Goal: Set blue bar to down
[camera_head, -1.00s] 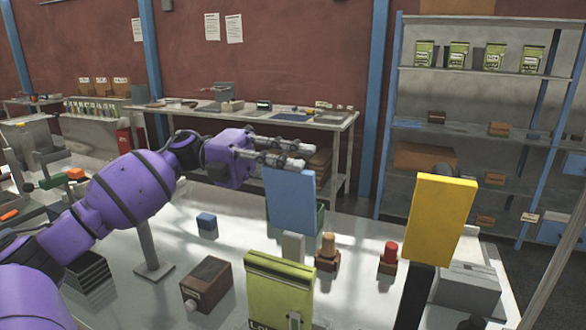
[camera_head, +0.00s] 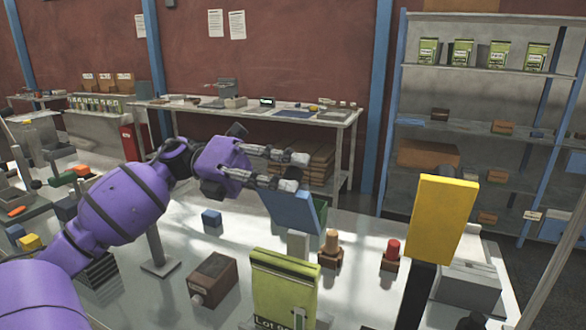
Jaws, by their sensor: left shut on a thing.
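The blue bar (camera_head: 291,211) is a flat blue plate on a light grey block (camera_head: 298,243), in the middle of the table. It looks tilted, with its upper edge leaning away. My left gripper (camera_head: 303,172) reaches in from the left at the bar's upper edge. It is shut on the bar, though the contact is partly hidden. A green surface shows just behind the bar's right side. My right gripper is not in view.
A yellow plate (camera_head: 443,219) stands on a black post at the right. A green pouch (camera_head: 282,287) stands in front. An orange-topped knob (camera_head: 331,243), a red button (camera_head: 392,250), a brown box (camera_head: 212,277) and a blue cube (camera_head: 211,218) are nearby.

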